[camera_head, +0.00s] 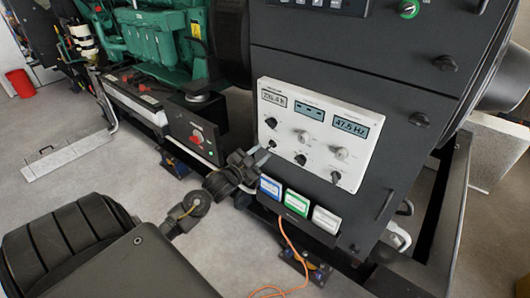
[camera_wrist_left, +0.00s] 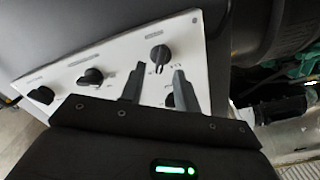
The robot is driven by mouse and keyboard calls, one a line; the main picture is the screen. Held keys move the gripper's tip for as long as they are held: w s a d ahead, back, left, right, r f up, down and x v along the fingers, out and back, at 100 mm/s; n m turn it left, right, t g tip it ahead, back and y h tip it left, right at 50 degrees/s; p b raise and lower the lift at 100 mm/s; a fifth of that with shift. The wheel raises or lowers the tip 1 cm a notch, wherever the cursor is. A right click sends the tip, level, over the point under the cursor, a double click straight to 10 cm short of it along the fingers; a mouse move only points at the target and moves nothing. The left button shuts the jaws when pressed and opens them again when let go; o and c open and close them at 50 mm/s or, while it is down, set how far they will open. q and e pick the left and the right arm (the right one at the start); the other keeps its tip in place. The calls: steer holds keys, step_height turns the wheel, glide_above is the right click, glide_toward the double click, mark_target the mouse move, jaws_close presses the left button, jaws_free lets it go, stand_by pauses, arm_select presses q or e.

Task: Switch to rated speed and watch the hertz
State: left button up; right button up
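The white control panel (camera_head: 318,135) is on the front of a dark cabinet. Its right display (camera_head: 351,125) reads 47.5 Hz. The left display (camera_head: 273,98) seems to show hours, and the middle one (camera_head: 309,111) shows dashes. Several black and white knobs sit below them. My left gripper (camera_head: 262,158) is at the panel's lower left edge, close to the lower left black knob (camera_head: 271,143). In the left wrist view its fingers (camera_wrist_left: 157,86) are apart, with one black knob (camera_wrist_left: 159,55) beyond them and another (camera_wrist_left: 170,100) partly hidden by a finger. Contact cannot be told. My right gripper is not in view.
Blue, green and white boxes (camera_head: 297,203) sit on a ledge below the panel. An orange cable (camera_head: 285,240) runs down to the floor. A green engine (camera_head: 155,40) and a box with a red knob (camera_head: 196,137) stand left. Grey floor (camera_head: 120,180) is open at left.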

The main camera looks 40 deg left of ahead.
arm_select(q)
steer(key=s+b, duration=0.1)
steer(key=s, duration=0.6)
steer(key=shift+s+b, duration=0.3)
steer(key=shift+s, duration=0.1)
steer(key=shift+d, duration=0.1)
